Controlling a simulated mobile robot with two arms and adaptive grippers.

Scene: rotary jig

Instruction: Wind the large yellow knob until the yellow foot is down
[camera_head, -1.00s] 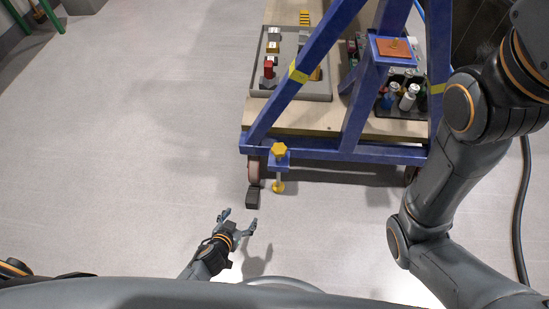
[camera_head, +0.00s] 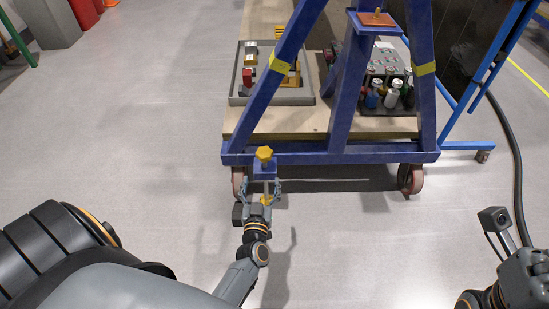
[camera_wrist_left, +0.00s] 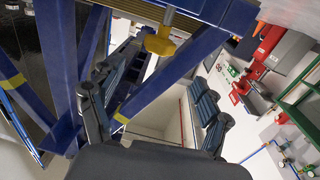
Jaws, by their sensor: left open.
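The large yellow star knob (camera_head: 264,153) sits on top of a blue bracket (camera_head: 264,170) at the front of the blue frame. In the left wrist view the knob (camera_wrist_left: 160,42) is ahead of the fingers, near the top, apart from them. The yellow foot (camera_head: 265,200) is below the bracket, mostly hidden by my left gripper; I cannot tell whether it touches the floor. My left gripper (camera_head: 264,187) is open just below and in front of the knob, with fingers spread on either side of the bracket. My right gripper (camera_head: 525,275) is partly in view at the lower right; its fingers are unclear.
The blue frame cart (camera_head: 330,153) stands on casters (camera_head: 411,180). Its wooden deck carries a grey tray (camera_head: 240,85) of parts and a black crate of bottles (camera_head: 390,108). A dark cable (camera_head: 515,150) lies at the right.

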